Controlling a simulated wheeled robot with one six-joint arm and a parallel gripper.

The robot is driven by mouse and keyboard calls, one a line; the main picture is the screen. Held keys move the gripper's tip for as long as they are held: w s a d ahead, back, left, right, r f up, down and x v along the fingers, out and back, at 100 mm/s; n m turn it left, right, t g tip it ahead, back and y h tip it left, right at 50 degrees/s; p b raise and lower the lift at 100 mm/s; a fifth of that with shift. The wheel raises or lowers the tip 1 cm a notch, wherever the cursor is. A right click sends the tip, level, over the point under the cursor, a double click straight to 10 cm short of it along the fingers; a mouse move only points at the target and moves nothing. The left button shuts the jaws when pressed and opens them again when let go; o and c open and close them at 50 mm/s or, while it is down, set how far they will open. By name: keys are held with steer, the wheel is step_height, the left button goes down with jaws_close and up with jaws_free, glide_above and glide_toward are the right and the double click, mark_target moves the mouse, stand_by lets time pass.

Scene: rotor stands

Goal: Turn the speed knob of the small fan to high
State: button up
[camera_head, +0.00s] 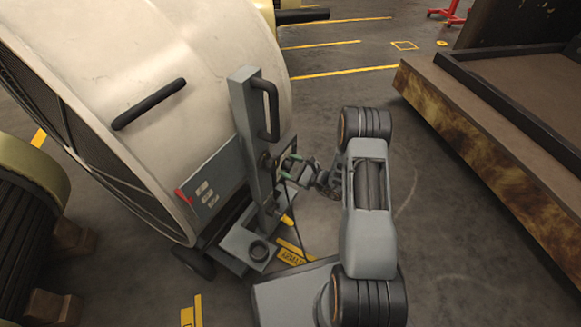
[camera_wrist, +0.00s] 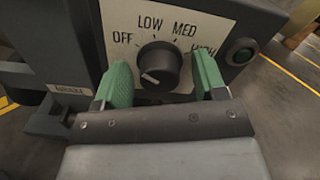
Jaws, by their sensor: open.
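The fan (camera_head: 150,60) is a large cream drum with a dark grille, at the upper left of the head view. Its control panel (camera_wrist: 120,18) fills the top of the wrist view, with the labels OFF, LOW, MED and HIGH. The round black speed knob (camera_wrist: 160,62) sits below the labels. A pale mark shows on its lower left part; which label it stands for I cannot tell. My gripper (camera_wrist: 163,78) is open, with one green fingertip on each side of the knob. Contact is not clear. HIGH is partly hidden by the right fingertip. In the head view my gripper (camera_head: 291,164) is at the panel.
A grey upright post (camera_head: 247,130) with a black handle stands beside the panel. A brown platform (camera_head: 500,150) lies to the right. A ribbed dark machine (camera_head: 25,225) stands at the left. Bare floor lies between fan and platform.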

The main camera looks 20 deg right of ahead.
steer(key=c, duration=0.9)
